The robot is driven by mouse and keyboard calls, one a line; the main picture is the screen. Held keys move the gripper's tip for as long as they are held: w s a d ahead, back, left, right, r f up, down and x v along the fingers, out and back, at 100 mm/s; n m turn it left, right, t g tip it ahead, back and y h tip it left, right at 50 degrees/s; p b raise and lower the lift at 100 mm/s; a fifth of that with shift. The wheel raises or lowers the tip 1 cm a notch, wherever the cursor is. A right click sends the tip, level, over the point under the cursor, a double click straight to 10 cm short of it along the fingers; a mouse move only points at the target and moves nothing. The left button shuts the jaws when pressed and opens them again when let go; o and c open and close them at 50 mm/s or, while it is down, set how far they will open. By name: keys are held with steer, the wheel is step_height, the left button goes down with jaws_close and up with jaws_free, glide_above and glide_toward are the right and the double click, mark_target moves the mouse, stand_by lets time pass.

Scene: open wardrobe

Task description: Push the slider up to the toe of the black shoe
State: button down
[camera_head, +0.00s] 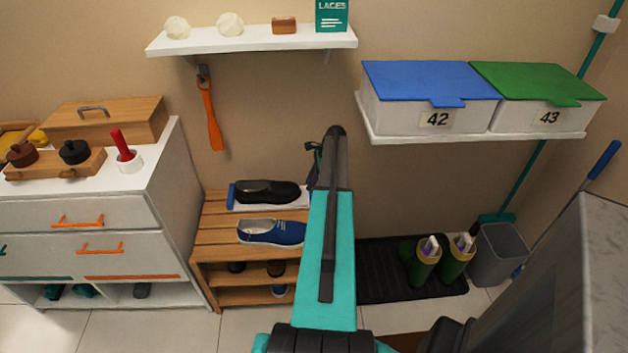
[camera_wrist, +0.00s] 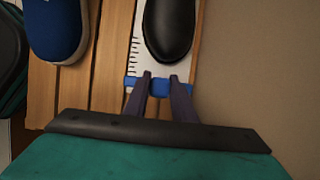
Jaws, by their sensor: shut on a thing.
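The black shoe (camera_head: 267,191) lies on a white measuring board (camera_head: 238,207) on top of the wooden rack. In the wrist view the rounded toe of the black shoe (camera_wrist: 169,30) points toward my gripper. The slider (camera_wrist: 159,86) is a blue bar across the white board (camera_wrist: 134,45), with a small strip of white showing between it and the toe. My gripper (camera_wrist: 161,79) is shut on the slider, with a dark finger on each side of its middle. In the head view my arm hides the slider.
A blue shoe (camera_head: 270,232) sits beside the board on the rack (camera_head: 207,240); it also shows in the wrist view (camera_wrist: 57,28). The wall (camera_wrist: 250,60) is close on the other side. A black mat with green boots (camera_head: 425,262) lies right of the rack.

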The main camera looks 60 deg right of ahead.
steer(key=w+a, duration=0.2)
steer(key=shift+w, duration=0.4)
steer(key=c, duration=1.5)
jaws_free()
steer(key=shift+r, duration=0.1)
steer(key=b+v, duration=0.1)
steer(key=v, duration=1.2)
steer(key=shift+s+r, duration=0.1)
steer(key=shift+r, duration=0.25)
